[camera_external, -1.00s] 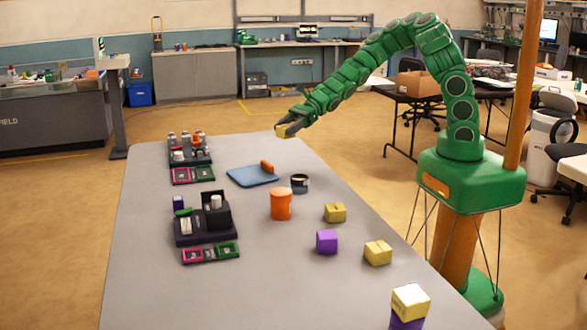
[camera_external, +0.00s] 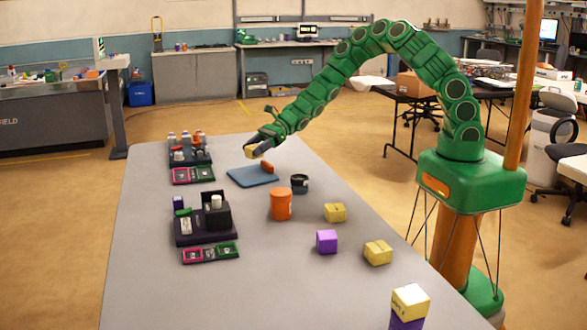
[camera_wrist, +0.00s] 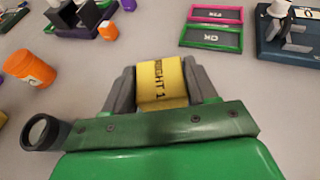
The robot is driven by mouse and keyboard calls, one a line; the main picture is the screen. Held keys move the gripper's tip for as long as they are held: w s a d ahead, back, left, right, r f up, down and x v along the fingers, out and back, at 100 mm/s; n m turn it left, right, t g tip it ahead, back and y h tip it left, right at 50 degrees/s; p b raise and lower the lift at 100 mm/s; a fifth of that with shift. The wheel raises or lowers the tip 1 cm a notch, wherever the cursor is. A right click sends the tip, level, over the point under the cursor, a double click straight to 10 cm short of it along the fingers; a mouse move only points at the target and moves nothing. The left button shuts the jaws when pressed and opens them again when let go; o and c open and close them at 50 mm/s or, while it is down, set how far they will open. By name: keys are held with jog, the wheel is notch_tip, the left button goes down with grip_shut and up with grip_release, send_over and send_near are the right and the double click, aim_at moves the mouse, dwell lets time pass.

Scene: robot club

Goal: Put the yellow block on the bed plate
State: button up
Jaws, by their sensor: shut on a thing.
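My gripper (camera_external: 257,149) is shut on a yellow block (camera_external: 253,154). In the wrist view the block (camera_wrist: 161,83) sits between the two grey fingers, with dark lettering on its face. The plate does not show in the wrist view.
An orange cylinder (camera_external: 281,205) and a dark round cup (camera_external: 299,184) stand near the plate. Two dark trays (camera_external: 205,228) (camera_external: 189,157) with small items are on the left. Other yellow blocks (camera_external: 335,212) (camera_external: 378,252) and a purple block (camera_external: 327,241) are nearer. The middle front is clear.

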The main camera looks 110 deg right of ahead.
aim_at(251, 170)
jog(key=shift+w+d+f, duration=0.15)
jog(key=shift+w+f, duration=0.25)
jog(key=shift+f, duration=0.2)
jog(key=shift+w+d+f, duration=0.1)
jog(key=shift+w+f, duration=0.25)
jog(key=shift+f, duration=1.6)
jog(key=shift+f, duration=0.1)
jog(key=o, duration=1.1)
jog(key=shift+c, duration=0.2)
